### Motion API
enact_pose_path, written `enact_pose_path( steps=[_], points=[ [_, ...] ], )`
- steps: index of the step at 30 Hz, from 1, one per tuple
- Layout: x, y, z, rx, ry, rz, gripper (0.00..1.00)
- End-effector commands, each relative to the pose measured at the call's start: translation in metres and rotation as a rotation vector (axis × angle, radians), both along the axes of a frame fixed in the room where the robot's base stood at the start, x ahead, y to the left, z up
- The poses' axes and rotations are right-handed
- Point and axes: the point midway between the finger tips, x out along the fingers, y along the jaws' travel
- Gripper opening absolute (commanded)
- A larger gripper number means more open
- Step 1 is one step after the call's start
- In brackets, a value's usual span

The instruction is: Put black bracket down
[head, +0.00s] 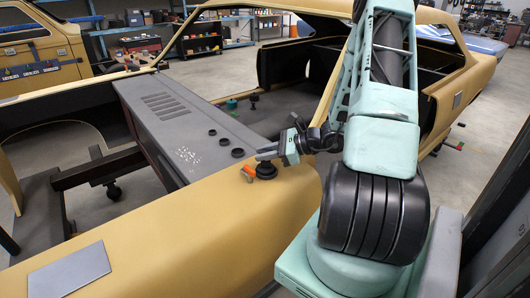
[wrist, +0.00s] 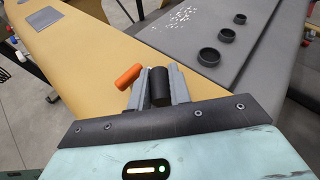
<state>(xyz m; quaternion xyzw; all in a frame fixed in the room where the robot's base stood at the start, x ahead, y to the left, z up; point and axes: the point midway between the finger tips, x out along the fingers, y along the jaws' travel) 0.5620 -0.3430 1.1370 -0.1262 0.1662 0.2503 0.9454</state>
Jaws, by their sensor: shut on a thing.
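My gripper (head: 266,154) is shut on the black bracket (head: 265,170), a dark, rounded piece that hangs below the fingertips in the head view. In the wrist view the bracket (wrist: 160,86) shows as a black cylinder between the two grey fingers (wrist: 158,90). It is over the yellow body panel, near the edge of the grey panel. I cannot tell whether its underside touches the yellow surface. The fingers hide its sides.
An orange cylinder (head: 248,172) lies close left of the bracket on the yellow panel (head: 190,235). Black rings (head: 238,153) and small white dots (head: 187,155) are on the grey panel (head: 165,125). A flat grey plate (head: 68,270) lies at front left, with bare yellow surface between.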

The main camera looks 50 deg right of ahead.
Motion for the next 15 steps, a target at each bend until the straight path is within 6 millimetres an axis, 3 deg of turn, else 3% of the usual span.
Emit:
enact_pose_path(
  steps=[15],
  points=[
    [0.0001, 0.0003, -0.0103, -0.002, -0.001, 0.001, 0.0]
  ],
)
